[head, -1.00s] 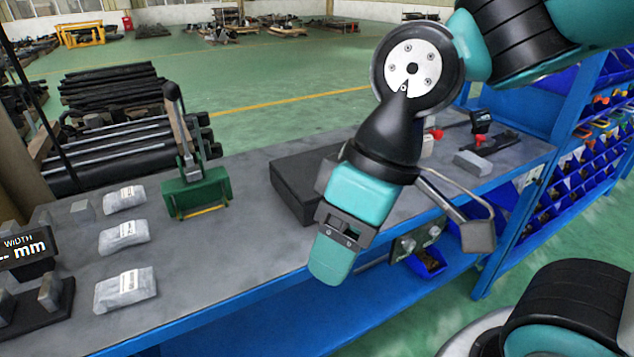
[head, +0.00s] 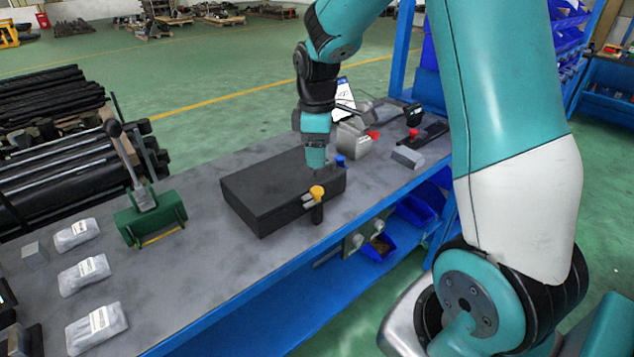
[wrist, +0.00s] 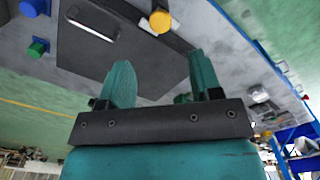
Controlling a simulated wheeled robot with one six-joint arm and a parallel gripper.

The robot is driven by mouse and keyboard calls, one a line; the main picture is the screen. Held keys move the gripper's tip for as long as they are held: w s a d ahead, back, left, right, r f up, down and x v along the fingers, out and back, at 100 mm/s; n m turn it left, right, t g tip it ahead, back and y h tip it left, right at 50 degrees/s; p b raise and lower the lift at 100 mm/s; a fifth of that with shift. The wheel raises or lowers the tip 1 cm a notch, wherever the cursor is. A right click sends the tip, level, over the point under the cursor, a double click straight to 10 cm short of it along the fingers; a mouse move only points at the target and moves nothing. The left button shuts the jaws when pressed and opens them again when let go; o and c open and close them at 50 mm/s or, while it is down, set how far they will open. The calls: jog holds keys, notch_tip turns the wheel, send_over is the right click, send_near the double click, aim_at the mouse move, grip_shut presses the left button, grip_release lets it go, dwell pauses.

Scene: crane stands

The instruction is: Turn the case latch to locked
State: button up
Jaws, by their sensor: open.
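The black case (head: 262,198) lies shut on the grey bench. A yellow round knob (head: 317,191) sits at its front edge, above a dark upright piece. A blue knob (head: 340,160) shows at the case's right end. I cannot tell which part is the latch or its setting. My gripper (head: 316,168) is above the right part of the case, its tips hard to see there. In the wrist view my gripper (wrist: 162,78) is open with nothing between its fingers. The case (wrist: 145,65), a grey handle (wrist: 92,23) and the yellow knob (wrist: 160,20) show beyond the fingertips.
A green lever tool (head: 150,212) stands left of the case, and several labelled packets (head: 85,272) lie farther left. A grey block (head: 407,157) and small devices are at the right. Blue bins (head: 415,212) hang under the bench. The bench between lever tool and case is clear.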

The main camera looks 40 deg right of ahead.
aim_at(317, 189)
notch_tip(317, 189, down, 9)
jog(key=shift+f+p, duration=0.15)
jog(key=shift+p, duration=0.3)
jog(key=c, duration=0.9)
